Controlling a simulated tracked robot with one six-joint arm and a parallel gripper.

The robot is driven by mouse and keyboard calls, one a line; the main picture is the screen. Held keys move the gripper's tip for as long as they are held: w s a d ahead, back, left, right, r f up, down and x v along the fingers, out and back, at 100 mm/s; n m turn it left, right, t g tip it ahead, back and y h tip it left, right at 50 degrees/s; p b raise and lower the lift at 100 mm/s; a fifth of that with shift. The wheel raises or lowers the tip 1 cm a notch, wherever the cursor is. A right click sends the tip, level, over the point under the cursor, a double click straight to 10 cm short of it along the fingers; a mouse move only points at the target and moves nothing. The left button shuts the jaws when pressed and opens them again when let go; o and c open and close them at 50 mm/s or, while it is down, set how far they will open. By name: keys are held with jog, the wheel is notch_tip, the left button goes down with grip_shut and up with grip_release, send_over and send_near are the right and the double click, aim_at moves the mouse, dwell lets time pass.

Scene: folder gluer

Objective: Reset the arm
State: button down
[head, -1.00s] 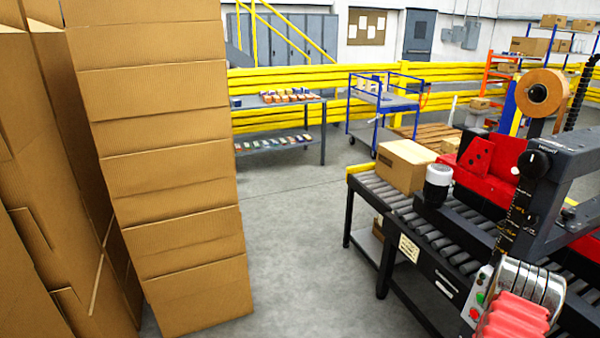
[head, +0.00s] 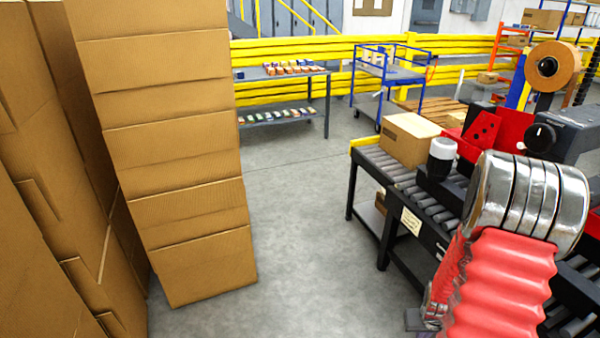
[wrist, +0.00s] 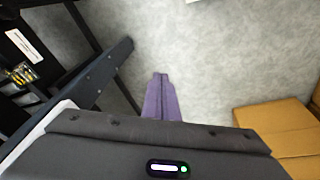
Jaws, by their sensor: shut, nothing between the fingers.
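My gripper (wrist: 161,78) shows in the wrist view as purple fingers pressed together, shut and empty. It points at bare grey floor, and nothing touches the fingertips. My arm, with a red ribbed sleeve and silver rings, fills the lower right of the head view, in front of the roller conveyor. The fingers are not visible in the head view.
Tall stacks of cardboard (head: 180,155) stand at the left. The roller conveyor (head: 370,160) at the right carries a carton (head: 408,141) and a red machine (head: 490,130). Clear floor (head: 290,210) lies between. A table (head: 318,100) and yellow rail (head: 340,48) are behind.

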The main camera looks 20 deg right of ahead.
jog(key=s+a+r+n+t+y, duration=0.1)
jog(key=s+a+r+n, duration=0.1)
jog(key=a+r, duration=1.4)
jog(key=s+a+r+n+t+y, duration=0.1)
jog(key=s+a+r+n+t, duration=0.1)
jog(key=a+r, duration=1.3)
notch_tip(320, 180, up, 6)
jog(key=shift+s+a+f+n+t, duration=0.25)
jog(key=shift+s+a+n+t, duration=0.1)
jog(key=shift+s, duration=0.4)
